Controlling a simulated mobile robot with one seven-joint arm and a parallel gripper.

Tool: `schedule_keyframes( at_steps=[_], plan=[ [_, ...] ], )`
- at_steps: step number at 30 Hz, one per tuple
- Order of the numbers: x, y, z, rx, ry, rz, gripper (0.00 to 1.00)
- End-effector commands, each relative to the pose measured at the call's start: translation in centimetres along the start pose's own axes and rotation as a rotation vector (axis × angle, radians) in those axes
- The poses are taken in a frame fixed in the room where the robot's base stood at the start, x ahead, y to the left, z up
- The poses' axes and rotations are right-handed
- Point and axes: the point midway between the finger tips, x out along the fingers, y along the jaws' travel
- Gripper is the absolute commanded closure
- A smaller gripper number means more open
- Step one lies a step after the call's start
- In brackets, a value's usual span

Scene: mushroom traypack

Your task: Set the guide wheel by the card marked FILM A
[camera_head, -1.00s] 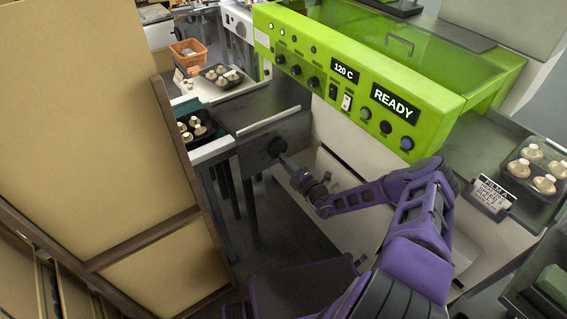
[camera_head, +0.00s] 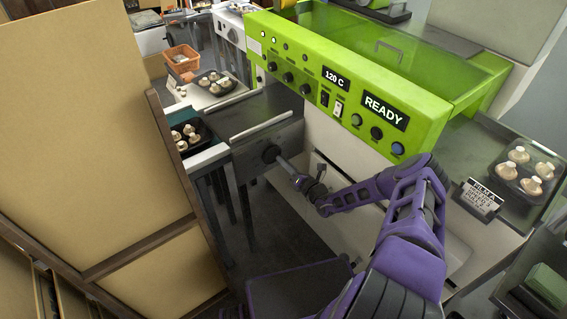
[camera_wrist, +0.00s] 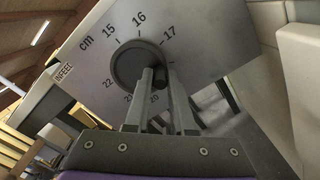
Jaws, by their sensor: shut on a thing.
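The guide wheel (camera_head: 269,153) is a dark round knob on the grey infeed plate (camera_head: 245,158), left of the green machine. In the wrist view the wheel (camera_wrist: 121,70) sits amid a cm scale with 15, 16 and 17 above and 22 at lower left. My gripper (camera_head: 279,160) is shut on the wheel, and its fingers (camera_wrist: 160,78) hide part of its lower side. Some numbers are covered, and I cannot tell which mark the wheel points at. The card marked FILM A (camera_head: 479,199) stands at the right; its smaller lines are too small to read surely.
The green machine (camera_head: 330,60) shows 120 C and READY above my arm. A tan panel (camera_head: 75,120) fills the left side.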

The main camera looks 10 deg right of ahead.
Motion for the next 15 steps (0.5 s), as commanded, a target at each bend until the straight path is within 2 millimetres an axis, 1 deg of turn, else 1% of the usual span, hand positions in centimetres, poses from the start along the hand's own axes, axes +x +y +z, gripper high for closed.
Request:
schedule_keyframes(
  at_steps=[1, 6, 15],
  plan=[
    [0.01, 0.11, 0.31, -0.041, -0.001, 0.0, 1.0],
    [0.01, 0.19, 0.65, -0.169, -0.001, 0.0, 1.0],
    [0.01, 0.3, 1.0, -0.312, -0.002, 0.0, 1.0]
  ],
)
